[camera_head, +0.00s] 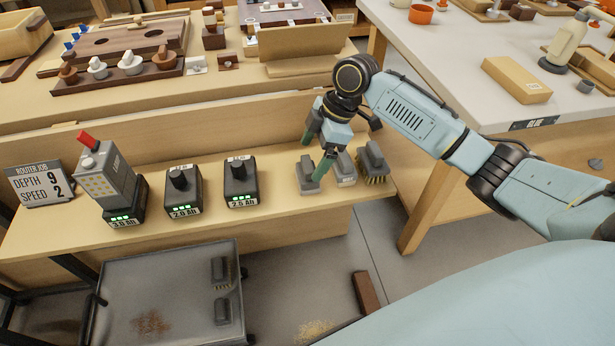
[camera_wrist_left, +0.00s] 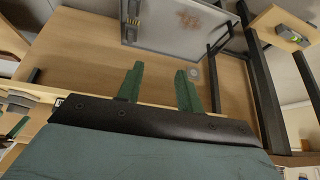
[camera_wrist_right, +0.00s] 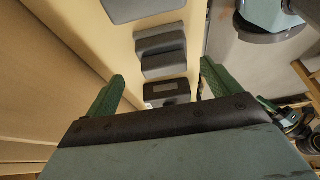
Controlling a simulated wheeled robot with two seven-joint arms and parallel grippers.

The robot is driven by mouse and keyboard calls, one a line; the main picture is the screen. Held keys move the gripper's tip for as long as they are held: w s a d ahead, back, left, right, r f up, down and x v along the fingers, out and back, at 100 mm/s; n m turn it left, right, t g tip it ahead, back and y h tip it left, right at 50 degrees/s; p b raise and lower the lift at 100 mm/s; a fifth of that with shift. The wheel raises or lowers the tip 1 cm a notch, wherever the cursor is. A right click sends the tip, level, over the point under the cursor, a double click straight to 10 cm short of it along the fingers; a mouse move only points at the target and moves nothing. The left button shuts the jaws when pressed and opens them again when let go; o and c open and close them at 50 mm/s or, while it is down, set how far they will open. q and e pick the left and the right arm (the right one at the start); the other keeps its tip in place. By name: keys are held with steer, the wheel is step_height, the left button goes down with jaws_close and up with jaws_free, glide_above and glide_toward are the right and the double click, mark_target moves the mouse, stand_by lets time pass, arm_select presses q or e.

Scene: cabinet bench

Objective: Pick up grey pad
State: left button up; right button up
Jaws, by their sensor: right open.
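Three small handled blocks sit at the right end of the wooden shelf. The left one is a grey pad (camera_head: 306,182), the middle one a grey block with a pale label (camera_head: 346,175), the right one a brush with yellowish bristles (camera_head: 374,165). My right gripper (camera_head: 316,152) is open and empty above the left and middle blocks, hiding part of them. In the right wrist view, a grey block (camera_wrist_right: 160,48) and a darker block (camera_wrist_right: 167,92) show beyond the spread fingers; I cannot match them surely. My left gripper (camera_wrist_left: 158,80) is open and empty, outside the head view.
Several batteries (camera_head: 183,190) and a sign (camera_head: 40,183) stand left on the shelf. A grey tray (camera_head: 120,275) below holds two dark blocks. A white-topped table (camera_head: 470,90) is at right. The shelf between batteries and blocks is clear.

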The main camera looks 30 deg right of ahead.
mark_target(308, 163)
steer(key=shift+a+f, duration=0.1)
steer(key=shift+f, duration=0.15)
steer(key=shift+s+b+x, duration=0.2)
steer(key=shift+b+x, duration=0.6)
steer(key=shift+x, duration=0.25)
steer(key=b+x, duration=0.1)
steer(key=x, duration=0.1)
steer(key=shift+a+f, duration=0.2)
steer(key=shift+a, duration=0.1)
arm_select(q)
steer(key=w+d+r+t+h, duration=0.2)
steer(key=w+d+r+t, duration=0.2)
steer(key=w+r+t, duration=0.4)
steer(key=shift+w+d+r+m+h, duration=0.3)
steer(key=shift+w+d+r+h, duration=0.1)
steer(key=shift+w+r, duration=0.2)
arm_select(e)
steer(key=c, duration=0.9)
steer(key=shift+c, duration=0.2)
